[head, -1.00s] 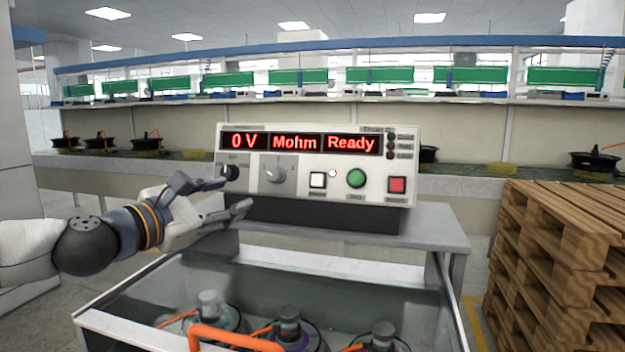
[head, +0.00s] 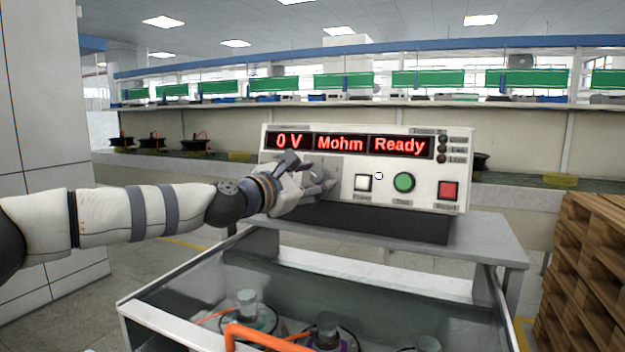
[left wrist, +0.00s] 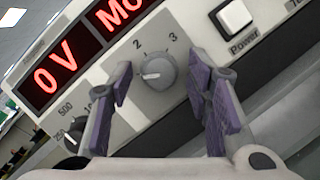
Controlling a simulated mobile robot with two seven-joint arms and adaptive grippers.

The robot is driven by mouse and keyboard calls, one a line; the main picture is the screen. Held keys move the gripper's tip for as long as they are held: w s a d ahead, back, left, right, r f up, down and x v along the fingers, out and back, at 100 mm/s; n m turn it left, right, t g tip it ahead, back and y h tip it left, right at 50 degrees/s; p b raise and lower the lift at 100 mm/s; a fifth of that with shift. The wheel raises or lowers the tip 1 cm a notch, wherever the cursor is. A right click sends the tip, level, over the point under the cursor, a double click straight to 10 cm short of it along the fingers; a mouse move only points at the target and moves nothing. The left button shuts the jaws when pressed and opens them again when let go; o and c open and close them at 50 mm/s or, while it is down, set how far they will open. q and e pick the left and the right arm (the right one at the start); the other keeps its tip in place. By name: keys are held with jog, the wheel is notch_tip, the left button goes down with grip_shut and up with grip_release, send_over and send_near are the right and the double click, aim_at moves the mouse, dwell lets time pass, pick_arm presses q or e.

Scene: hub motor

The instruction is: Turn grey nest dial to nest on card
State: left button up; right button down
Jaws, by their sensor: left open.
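The grey nest dial (left wrist: 157,70) sits on the tester's pale front panel, with the numbers 2 and 3 above it in the left wrist view. Its white pointer mark faces left, away from the 2 and 3. My left gripper (left wrist: 165,88) is open, with a purple-padded finger on each side of the dial; contact cannot be told. In the head view my left gripper (head: 309,175) covers most of the dial. The tester (head: 350,142) reads 0 V, Mohm, Ready. No card is readable. My right gripper is not in view.
A black dial (left wrist: 75,133) lies left of the grey one. A white Power button (head: 363,183), green button (head: 404,182) and red button (head: 447,189) are to the right. A cart with motors and an orange handle (head: 265,338) stands in front; pallets (head: 590,265) are at right.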

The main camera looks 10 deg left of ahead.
pick_arm(q)
jog(key=shift+c, duration=0.5)
grip_shut()
